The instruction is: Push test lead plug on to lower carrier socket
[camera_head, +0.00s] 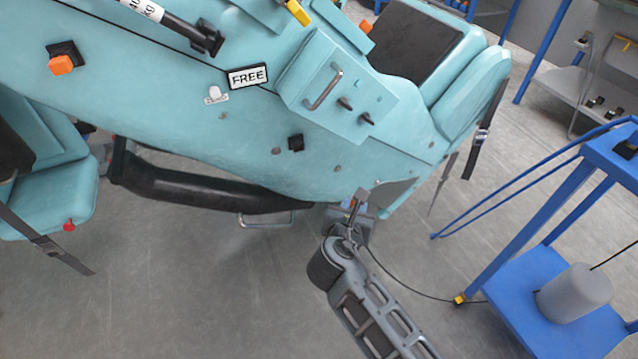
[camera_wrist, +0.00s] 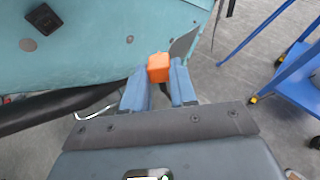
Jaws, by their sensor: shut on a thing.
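An orange plug (camera_wrist: 158,67) sits between the two blue-grey fingertips of my gripper (camera_wrist: 160,85), which is shut on it. In the head view my gripper (camera_head: 352,206) is by the lower edge of the teal carrier body (camera_head: 215,125); the plug is hard to make out there. A black square socket (camera_head: 296,142) is on the teal side, up and left of my gripper. It also shows in the wrist view (camera_wrist: 44,18) at upper left, apart from the plug. Whether the plug touches the teal panel behind it cannot be told.
A thin black cable (camera_head: 405,288) runs from near my gripper to a blue cart (camera_head: 540,300) at right. A black padded bar (camera_head: 200,188) and metal loop (camera_head: 265,219) lie under the carrier. Another orange plug (camera_head: 61,66) is in a black socket at upper left.

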